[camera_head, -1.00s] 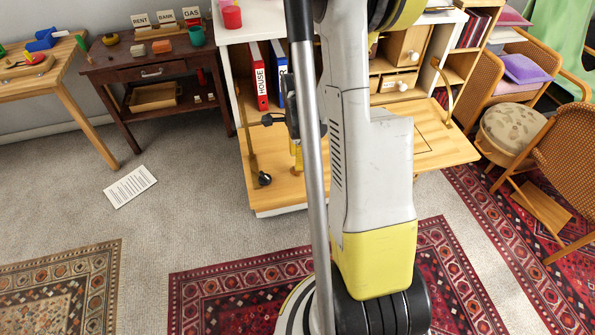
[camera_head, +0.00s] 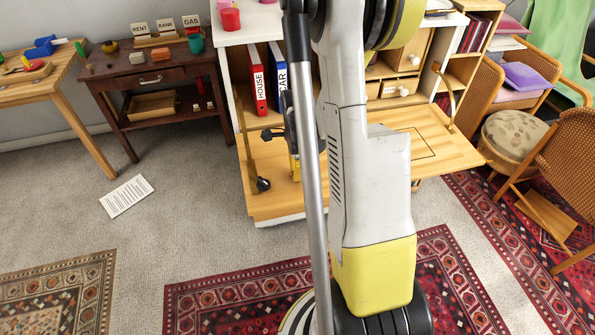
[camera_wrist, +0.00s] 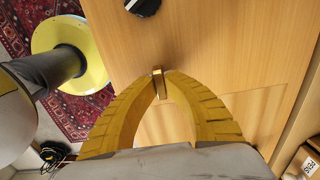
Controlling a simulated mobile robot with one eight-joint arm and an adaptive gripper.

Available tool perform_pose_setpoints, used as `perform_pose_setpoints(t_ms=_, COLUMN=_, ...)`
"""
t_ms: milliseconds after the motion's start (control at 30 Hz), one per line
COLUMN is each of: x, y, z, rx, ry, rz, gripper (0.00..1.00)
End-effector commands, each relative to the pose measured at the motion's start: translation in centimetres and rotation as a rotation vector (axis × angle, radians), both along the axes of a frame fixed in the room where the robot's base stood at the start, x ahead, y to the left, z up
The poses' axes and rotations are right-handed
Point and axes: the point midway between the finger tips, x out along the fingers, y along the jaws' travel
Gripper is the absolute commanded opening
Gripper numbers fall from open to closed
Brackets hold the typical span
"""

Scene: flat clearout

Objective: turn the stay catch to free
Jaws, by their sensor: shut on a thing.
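The stay catch, a small brass piece (camera_wrist: 158,83), stands on the pale wooden flap in the wrist view. My gripper (camera_wrist: 160,78) has its two yellow ribbed fingers closed around the catch, one on each side. In the head view my gripper (camera_head: 294,168) shows only as a yellow bit low over the flap (camera_head: 270,205), mostly hidden by my own arm and column. The catch itself is hidden in that view. Which way the catch is turned is hard to tell.
A black round knob (camera_wrist: 143,6) sits on the flap beyond my fingers; it also shows in the head view (camera_head: 263,184). Red and blue binders (camera_head: 258,80) stand inside the cabinet. A wicker chair (camera_head: 570,150) is at right.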

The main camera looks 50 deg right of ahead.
Motion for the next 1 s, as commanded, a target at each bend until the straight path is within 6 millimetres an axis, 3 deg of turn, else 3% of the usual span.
perform_pose_setpoints(t_ms=300, x=-0.02, y=0.01, z=-0.16, rx=-0.011, ry=0.007, rz=0.355, gripper=0.0)
perform_pose_setpoints(t_ms=667, x=-0.03, y=0.02, z=-0.07, rx=-0.012, ry=0.009, rz=0.418, gripper=0.0)
perform_pose_setpoints(t_ms=1000, x=-0.02, y=0.01, z=-0.1, rx=-0.024, ry=0.016, rz=0.794, gripper=0.0)
